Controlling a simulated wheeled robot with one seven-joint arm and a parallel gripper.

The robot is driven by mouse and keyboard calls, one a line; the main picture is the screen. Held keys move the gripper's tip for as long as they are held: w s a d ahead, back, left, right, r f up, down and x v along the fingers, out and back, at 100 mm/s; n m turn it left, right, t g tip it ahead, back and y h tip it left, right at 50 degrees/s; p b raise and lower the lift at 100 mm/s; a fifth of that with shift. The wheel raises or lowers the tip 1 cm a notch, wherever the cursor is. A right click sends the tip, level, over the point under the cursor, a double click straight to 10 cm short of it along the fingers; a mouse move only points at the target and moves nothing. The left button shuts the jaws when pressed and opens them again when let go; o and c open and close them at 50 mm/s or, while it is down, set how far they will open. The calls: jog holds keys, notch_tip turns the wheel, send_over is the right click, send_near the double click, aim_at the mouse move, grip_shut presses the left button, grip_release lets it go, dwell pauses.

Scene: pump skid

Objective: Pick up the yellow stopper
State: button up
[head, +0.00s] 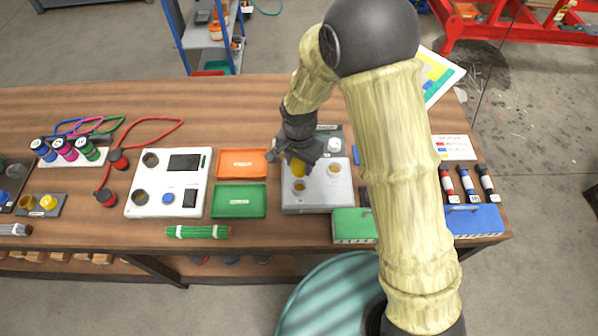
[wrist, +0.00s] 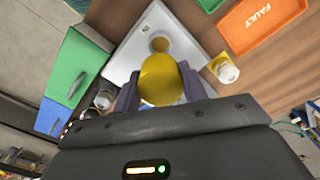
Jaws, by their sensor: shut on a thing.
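The yellow stopper (head: 298,168) is between the fingers of my gripper (head: 296,158), over the pale plate (head: 315,199) in the middle of the bench. In the wrist view the yellow stopper (wrist: 161,80) fills the gap between the dark fingers of my gripper (wrist: 158,88), which are shut on it. The pale plate (wrist: 185,50) lies behind it there, with a round opening visible. I cannot tell whether the stopper's lower end is clear of the plate. Another yellow piece (head: 48,202) sits in a dark holder at the far left.
An orange tray (head: 242,162) and a green tray (head: 239,201) lie left of the plate. A green box (head: 353,226) stands at its front right. A white panel (head: 140,207) with dark openings is further left. A blue box (head: 475,221) stands at the bench's right end.

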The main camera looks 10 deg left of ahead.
jog(key=shift+r, duration=0.5)
